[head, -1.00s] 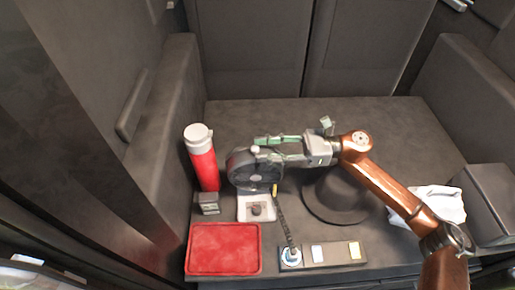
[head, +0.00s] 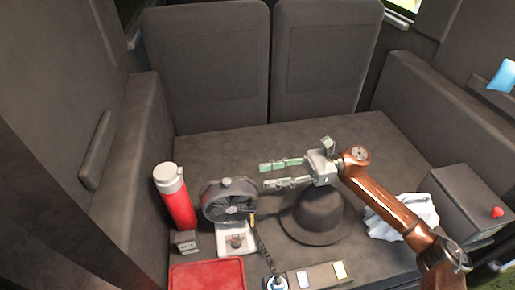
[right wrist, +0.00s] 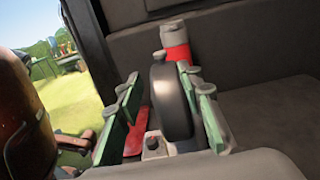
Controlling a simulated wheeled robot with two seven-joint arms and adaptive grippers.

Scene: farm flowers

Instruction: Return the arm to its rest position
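My right gripper (head: 282,174) is at the end of the brown arm coming in from the right in the head view. Its green-padded fingers are spread apart, with nothing between them. In the right wrist view the open fingers (right wrist: 158,112) frame the fan (right wrist: 171,103) from a distance. My left gripper is not in view.
A red bottle with a white lid (head: 174,199) stands left of the fan. A red tray (head: 207,277) lies at the front left. A white cloth (head: 403,216) and a grey box with a red knob (head: 470,208) are at the right. The surface behind the gripper is clear.

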